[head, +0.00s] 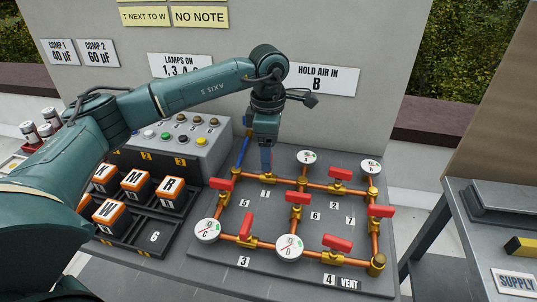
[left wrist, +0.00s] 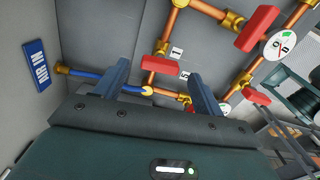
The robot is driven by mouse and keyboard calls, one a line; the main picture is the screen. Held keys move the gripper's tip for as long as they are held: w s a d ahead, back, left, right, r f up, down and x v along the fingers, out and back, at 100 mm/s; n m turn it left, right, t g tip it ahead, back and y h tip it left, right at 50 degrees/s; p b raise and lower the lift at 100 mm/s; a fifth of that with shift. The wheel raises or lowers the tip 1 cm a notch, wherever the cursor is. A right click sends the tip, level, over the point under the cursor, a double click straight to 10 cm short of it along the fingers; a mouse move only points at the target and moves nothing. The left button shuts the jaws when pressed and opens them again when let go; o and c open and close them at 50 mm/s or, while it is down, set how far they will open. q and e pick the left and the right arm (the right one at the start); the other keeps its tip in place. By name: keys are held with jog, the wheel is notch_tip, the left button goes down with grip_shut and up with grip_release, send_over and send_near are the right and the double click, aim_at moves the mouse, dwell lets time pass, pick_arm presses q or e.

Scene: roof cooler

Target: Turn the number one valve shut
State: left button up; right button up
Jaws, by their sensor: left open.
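My left gripper (head: 266,160) points down over the back left of the pipe board (head: 300,272). It is open, with its blue fingers apart. In the left wrist view the fingertips (left wrist: 157,70) show on either side of the red handle of valve 1 (left wrist: 160,65), beside the label 1 (left wrist: 177,51). This handle appears to lie across its pipe. I cannot tell whether a finger touches it. In the head view the gripper hides the handle; the label 1 (head: 264,193) shows just below. My right gripper is not in view.
Valve 5's red handle (head: 221,184) is close on the left; it also shows in the left wrist view (left wrist: 191,111). Gauge A (head: 307,157) stands to the right. A button box (head: 180,135) is at left, and a grey wall (head: 330,50) rises behind.

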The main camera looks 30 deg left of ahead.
pick_arm(q)
notch_tip(320, 180, up, 11)
jog(key=shift+b, duration=0.3)
dwell(0.4)
